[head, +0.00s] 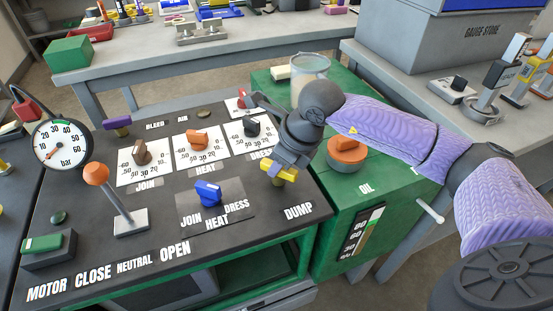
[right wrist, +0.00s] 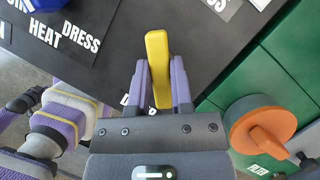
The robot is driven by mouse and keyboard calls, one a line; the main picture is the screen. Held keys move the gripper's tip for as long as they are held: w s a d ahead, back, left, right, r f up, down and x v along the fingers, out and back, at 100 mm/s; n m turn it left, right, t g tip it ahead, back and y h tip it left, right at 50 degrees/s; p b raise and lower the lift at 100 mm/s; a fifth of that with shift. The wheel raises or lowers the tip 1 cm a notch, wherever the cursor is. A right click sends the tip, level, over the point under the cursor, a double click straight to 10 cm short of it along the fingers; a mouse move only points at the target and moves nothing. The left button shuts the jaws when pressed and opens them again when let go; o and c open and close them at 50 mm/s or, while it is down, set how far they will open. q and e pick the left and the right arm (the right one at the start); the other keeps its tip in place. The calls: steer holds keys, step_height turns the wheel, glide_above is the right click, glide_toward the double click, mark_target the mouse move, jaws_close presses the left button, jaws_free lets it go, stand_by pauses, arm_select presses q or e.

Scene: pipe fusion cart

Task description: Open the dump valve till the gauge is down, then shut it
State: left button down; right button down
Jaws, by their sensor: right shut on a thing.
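The yellow dump valve handle (head: 284,175) is at the right front of the black panel, above the DUMP label (head: 298,211). My right gripper (head: 273,170) is shut on it from above. In the right wrist view the yellow handle (right wrist: 157,60) stands between the two purple fingers (right wrist: 159,85), pointing away from the gripper. The valve body beneath is hidden. The round bar gauge (head: 62,147) stands at the panel's left. Its needle is too small to read surely.
An orange-knobbed lever (head: 96,174) and a blue selector (head: 208,193) stand on the panel. An orange oil cap (head: 347,153) sits on the green tank right of the valve, close under my right arm. A clear bucket (head: 310,78) stands behind.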

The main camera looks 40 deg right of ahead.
steer(key=n, duration=0.2)
steer(key=shift+d+n+g+y, duration=0.15)
steer(key=shift+n+g+y, duration=0.15)
steer(key=shift+n+y, duration=0.1)
steer(key=n, duration=0.2)
steer(key=shift+n+g+y, duration=0.3)
steer(key=shift+g+y, duration=0.1)
steer(key=n+g+b, duration=0.1)
steer(key=n, duration=0.2)
steer(key=shift+d+r+n+y, duration=0.1)
steer(key=shift+n+y, duration=0.2)
steer(key=shift+n, duration=0.1)
arm_select(q)
steer(key=shift+s+f, duration=0.15)
steer(key=shift+f, duration=0.55)
steer(key=shift+s, duration=0.1)
arm_select(e)
steer(key=shift+n, duration=0.3)
arm_select(q)
steer(key=shift+s+r, duration=0.1)
steer(key=shift+s, duration=0.25)
arm_select(e)
steer(key=shift+g, duration=0.3)
